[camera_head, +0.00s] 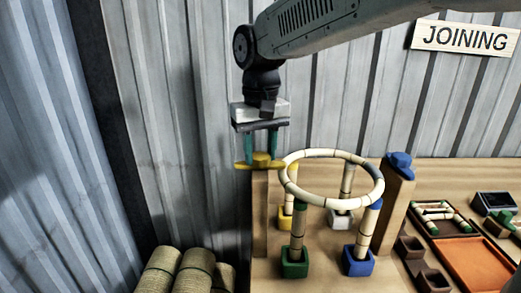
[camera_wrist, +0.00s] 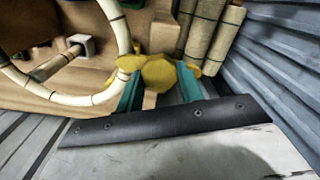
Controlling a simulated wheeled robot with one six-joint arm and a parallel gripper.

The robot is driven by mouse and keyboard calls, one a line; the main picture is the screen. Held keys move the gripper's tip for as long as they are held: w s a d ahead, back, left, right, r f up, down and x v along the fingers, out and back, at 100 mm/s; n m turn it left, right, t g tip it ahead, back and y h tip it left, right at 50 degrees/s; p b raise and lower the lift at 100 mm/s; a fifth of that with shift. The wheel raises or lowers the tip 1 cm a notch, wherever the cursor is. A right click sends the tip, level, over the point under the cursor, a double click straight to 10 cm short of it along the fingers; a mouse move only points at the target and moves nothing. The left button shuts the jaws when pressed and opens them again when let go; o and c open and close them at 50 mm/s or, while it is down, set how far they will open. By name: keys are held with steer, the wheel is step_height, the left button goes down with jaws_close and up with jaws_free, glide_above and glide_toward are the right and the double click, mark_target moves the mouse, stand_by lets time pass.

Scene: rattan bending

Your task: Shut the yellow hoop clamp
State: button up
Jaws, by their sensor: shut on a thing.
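The yellow hoop clamp (camera_head: 262,160) sits on top of the left wooden post, beside the left side of the rattan hoop (camera_head: 333,154). My gripper (camera_head: 261,150) points down over it, with its teal fingers on both sides of the clamp's yellow knob. In the wrist view the yellow clamp (camera_wrist: 159,72) lies between the fingertips, and the hoop (camera_wrist: 123,25) is just left of it. My gripper is shut on the clamp. Its arms reach out to both sides. Whether the clamp touches the hoop, I cannot tell.
A blue clamp (camera_head: 400,164) sits on the right post (camera_head: 397,205). Rattan legs stand in green (camera_head: 294,263), blue (camera_head: 357,262), yellow and white sockets under the hoop. Rattan bundles (camera_head: 192,270) stand at lower left. Trays lie right, and a corrugated wall is behind.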

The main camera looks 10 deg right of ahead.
mark_target(260, 155)
steer(key=shift+w+r, duration=0.1)
steer(key=o, duration=1)
step_height(260, 155, up, 8)
steer(key=shift+f, duration=0.15)
